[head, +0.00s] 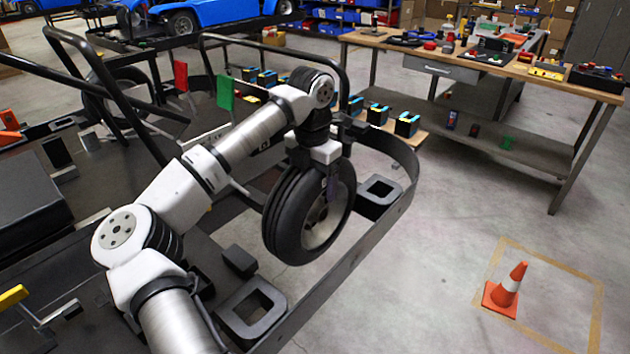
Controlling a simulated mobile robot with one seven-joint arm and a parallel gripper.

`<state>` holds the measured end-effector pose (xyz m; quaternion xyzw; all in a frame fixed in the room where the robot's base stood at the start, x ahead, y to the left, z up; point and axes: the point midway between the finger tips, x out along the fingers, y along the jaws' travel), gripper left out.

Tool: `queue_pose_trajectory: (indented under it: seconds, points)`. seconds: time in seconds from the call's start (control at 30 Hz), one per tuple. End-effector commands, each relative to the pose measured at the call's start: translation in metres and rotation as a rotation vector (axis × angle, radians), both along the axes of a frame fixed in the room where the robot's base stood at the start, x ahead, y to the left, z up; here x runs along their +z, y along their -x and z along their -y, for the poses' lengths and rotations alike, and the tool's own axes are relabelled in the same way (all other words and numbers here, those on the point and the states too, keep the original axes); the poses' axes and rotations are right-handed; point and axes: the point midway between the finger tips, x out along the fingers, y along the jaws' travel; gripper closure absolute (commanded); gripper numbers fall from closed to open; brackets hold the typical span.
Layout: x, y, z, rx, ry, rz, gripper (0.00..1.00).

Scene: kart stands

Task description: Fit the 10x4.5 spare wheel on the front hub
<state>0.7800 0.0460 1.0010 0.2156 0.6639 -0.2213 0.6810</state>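The spare wheel (283,217), a black grooved tyre with a grey rim, stands upright in the middle of the head view. My gripper (326,172) points down over the top of the tyre and appears shut on it. One finger shows against the rim side; the other is hidden. The wheel is within the outline of the black kart frame's curved rail (372,243), between two black square pieces with openings. I cannot make out the front hub, nor tell whether the wheel touches it. The size marking on the wheel cannot be read.
One square piece (380,190) is right of the wheel, another (231,322) nearer me. A green panel (225,92) and a red panel (181,76) stand behind my arm. A workbench (490,72) with tools is at the back right. An orange cone (508,287) stands on open floor.

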Motion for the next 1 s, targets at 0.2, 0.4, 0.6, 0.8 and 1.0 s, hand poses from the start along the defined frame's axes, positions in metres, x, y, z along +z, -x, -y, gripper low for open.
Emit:
queue_pose_trajectory:
  seconds: [0.2, 0.4, 0.6, 0.8, 1.0]
  points:
    - [0.003, -0.002, -0.003, 0.000, 0.000, 0.005, 0.94]
    - [0.003, -0.004, -0.006, 0.000, 0.001, 0.004, 0.94]
    - [0.003, -0.006, -0.008, 0.001, 0.001, 0.004, 0.94]
    - [0.003, -0.008, -0.011, 0.001, 0.001, 0.004, 0.94]
    - [0.003, -0.010, -0.013, 0.000, 0.001, 0.004, 0.94]
